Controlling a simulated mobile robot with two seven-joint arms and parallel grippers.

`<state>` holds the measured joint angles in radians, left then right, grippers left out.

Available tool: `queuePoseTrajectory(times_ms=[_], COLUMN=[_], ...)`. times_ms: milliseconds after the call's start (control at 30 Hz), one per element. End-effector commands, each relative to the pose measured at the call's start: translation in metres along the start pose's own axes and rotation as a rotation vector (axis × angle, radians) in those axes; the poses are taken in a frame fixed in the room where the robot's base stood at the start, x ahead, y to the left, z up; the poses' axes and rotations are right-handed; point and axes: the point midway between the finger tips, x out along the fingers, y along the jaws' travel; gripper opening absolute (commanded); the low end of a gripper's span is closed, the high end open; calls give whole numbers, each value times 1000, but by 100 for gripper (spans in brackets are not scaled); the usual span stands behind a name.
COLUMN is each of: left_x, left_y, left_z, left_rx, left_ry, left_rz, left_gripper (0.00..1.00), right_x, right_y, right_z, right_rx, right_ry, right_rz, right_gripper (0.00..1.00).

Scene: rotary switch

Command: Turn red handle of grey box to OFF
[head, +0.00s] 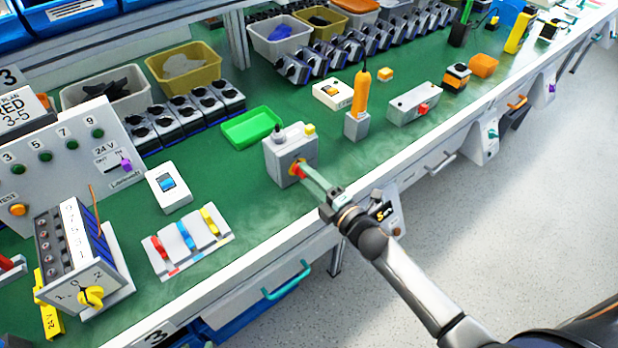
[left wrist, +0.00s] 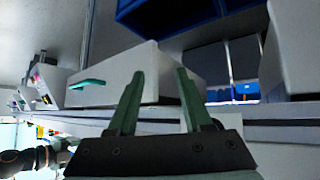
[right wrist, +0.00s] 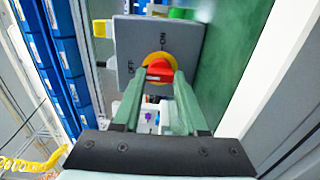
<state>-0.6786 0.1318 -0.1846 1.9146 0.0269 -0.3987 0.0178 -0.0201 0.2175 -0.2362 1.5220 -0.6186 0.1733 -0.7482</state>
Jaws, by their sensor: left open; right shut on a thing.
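The grey box (head: 284,157) stands on the green bench top near its front edge, with the red handle (head: 298,168) on its front face. In the right wrist view the red handle (right wrist: 160,70) sits on a yellow disc (right wrist: 147,57), with OFF and ON printed on the grey face (right wrist: 190,35). My right gripper (right wrist: 159,82) is shut on the red handle, a finger on each side. It also shows in the head view (head: 305,172). Which mark the handle points to I cannot tell. My left gripper (left wrist: 159,76) is open and empty below the bench; the head view does not show it.
A green tray (head: 251,127) lies behind the box. A block with an orange-handled tool (head: 360,92) and a box with a red knob (head: 410,104) stand to the right. Coloured switches (head: 188,243) lie to the left. A drawer with a teal handle (left wrist: 87,84) is near my left gripper.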

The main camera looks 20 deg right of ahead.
Motion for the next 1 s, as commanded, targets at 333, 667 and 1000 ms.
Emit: queuePoseTrajectory(times_ms=[333,667,1000], left_x=[0,0,0], left_y=[1,2,2], left_z=[0,-1,-2], left_rx=[0,0,0], left_ry=[-1,2,5], left_rz=[3,4,4], left_gripper=[50,50,50], right_x=[0,0,0], right_y=[0,0,0], right_z=[0,0,0], right_rx=[-22,-21,-19], right_ry=[0,-1,0], right_rz=[-1,-1,0], right_gripper=[0,59,72])
